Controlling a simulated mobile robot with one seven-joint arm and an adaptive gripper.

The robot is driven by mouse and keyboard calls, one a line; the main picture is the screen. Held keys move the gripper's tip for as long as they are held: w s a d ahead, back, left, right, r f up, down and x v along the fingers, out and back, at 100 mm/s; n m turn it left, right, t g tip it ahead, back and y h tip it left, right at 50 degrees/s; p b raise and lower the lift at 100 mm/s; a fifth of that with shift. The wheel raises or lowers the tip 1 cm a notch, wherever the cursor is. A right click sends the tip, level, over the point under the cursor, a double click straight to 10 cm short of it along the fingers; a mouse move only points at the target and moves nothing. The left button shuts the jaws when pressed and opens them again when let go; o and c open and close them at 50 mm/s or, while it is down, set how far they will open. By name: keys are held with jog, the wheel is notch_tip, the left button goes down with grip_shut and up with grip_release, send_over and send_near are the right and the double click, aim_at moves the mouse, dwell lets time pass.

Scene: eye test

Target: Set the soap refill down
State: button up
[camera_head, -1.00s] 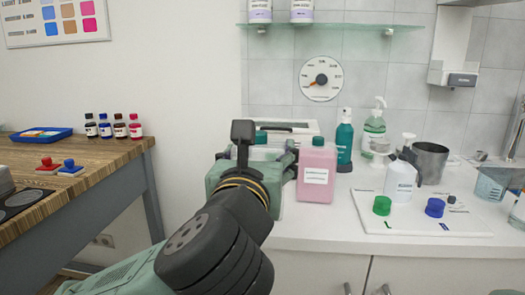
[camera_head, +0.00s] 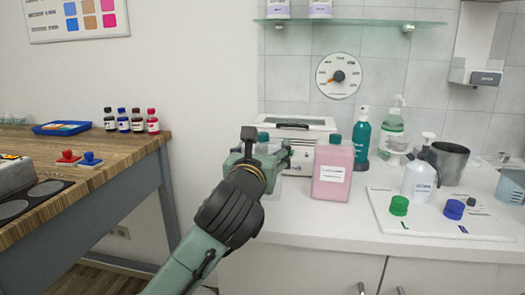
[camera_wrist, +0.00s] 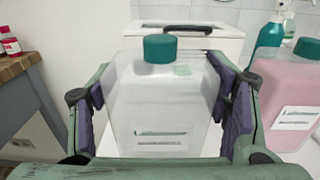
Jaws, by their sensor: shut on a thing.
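My gripper (camera_head: 262,155) is shut on a clear, nearly colourless bottle with a teal cap, gripped at both sides. In the wrist view this bottle (camera_wrist: 160,108) stands upright between the two purple finger pads, its white label facing me. In the head view the gripper hides most of it. Its base is hidden, so I cannot tell whether it touches the white counter (camera_head: 320,222). A similar bottle with pink liquid (camera_head: 332,170) stands upright on the counter just right of the gripper; it also shows in the wrist view (camera_wrist: 285,90).
A white boxy device (camera_head: 318,128) stands behind the held bottle. Right of the pink bottle are a teal spray bottle (camera_head: 361,142), a green pump bottle (camera_head: 392,135) and a white board (camera_head: 440,222) with caps. Bare counter lies in front of the pink bottle.

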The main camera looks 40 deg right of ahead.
jog(key=shift+f, duration=0.2)
jog(key=o, duration=1.2)
jog(key=shift+r, duration=0.1)
jog(key=shift+r, duration=0.1)
jog(key=shift+s+a, duration=0.15)
jog(key=shift+a, duration=0.05)
jog(key=b+v, duration=0.3)
jog(key=v, duration=0.8)
jog(key=shift+s+a, duration=0.2)
